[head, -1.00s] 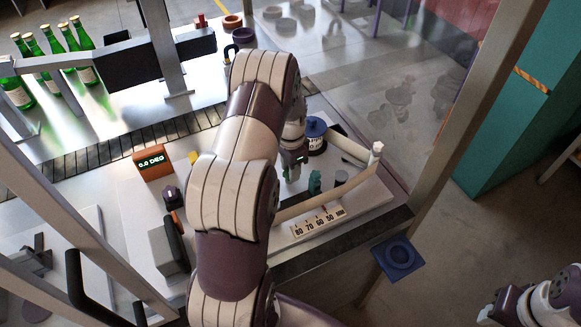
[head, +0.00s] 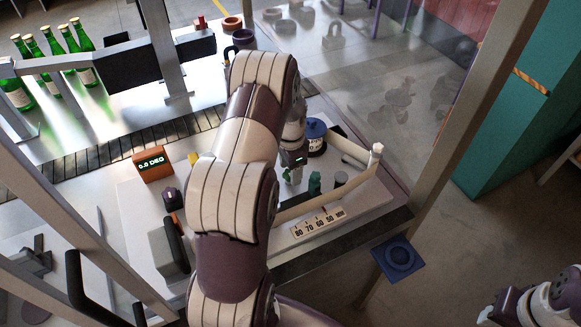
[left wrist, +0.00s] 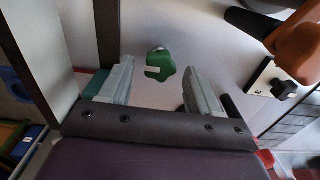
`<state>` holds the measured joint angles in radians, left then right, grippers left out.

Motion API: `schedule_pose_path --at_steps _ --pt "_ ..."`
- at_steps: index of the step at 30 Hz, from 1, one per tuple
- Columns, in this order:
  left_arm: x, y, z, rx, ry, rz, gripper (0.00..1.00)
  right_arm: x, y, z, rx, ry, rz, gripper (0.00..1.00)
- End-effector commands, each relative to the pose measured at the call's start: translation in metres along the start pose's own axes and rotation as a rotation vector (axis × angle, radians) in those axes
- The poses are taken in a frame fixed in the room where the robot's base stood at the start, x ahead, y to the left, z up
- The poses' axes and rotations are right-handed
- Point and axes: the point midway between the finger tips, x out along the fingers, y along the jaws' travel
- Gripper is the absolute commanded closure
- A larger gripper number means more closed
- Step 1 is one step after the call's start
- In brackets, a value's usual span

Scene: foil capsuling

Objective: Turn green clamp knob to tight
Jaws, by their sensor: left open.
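The green clamp knob (left wrist: 160,64) shows in the left wrist view, lobed, with a pale mark on its face. It lies just beyond and between the fingertips of my left gripper (left wrist: 154,85), which is open with space on both sides of the knob. In the head view my left gripper (head: 292,172) is over the right part of the work plate, and its arm hides much of the bench. I cannot clearly tell the knob from the fingertips there. My right gripper (head: 497,306) is at the lower right, away from the bench, its fingers unclear.
A dark teal post (head: 314,183) and a blue-topped container (head: 316,132) stand close to the left gripper. A numbered scale (head: 318,222) lies in front. An orange-framed display (head: 152,163) stands left of my arm. Green bottles (head: 55,62) stand at the far left.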

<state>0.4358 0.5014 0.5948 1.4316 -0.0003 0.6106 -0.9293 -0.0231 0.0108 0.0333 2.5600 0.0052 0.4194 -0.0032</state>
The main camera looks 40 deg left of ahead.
Motion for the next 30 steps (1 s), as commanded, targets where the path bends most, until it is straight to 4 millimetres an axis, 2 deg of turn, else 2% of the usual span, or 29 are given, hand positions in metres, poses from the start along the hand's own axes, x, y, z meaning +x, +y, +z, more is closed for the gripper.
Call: schedule_pose_path --at_steps 2,5,15,18,21,30 --pt "-0.002 0.0 0.0 0.0 0.0 0.0 0.38 0.002 0.0 0.0 0.0 0.0 0.0 0.58" --pt "-0.015 -0.001 -0.001 0.0 0.003 -0.003 0.38 0.008 0.0 0.001 0.0 0.0 0.0 0.58" --pt "-0.102 0.0 0.0 0.0 0.004 -0.005 0.38 0.03 0.0 0.004 0.0 0.0 0.0 0.58" --pt "-0.121 0.0 0.0 0.0 0.002 -0.002 0.38 0.02 0.0 0.002 0.0 0.0 0.0 0.58" --pt "-0.127 0.0 0.0 0.0 0.001 -0.001 0.38 0.019 0.0 0.002 0.0 0.0 0.0 0.58" --pt "-0.127 0.0 0.0 0.0 0.0 0.0 0.38 0.02 0.0 0.002 0.0 0.0 0.0 0.58"
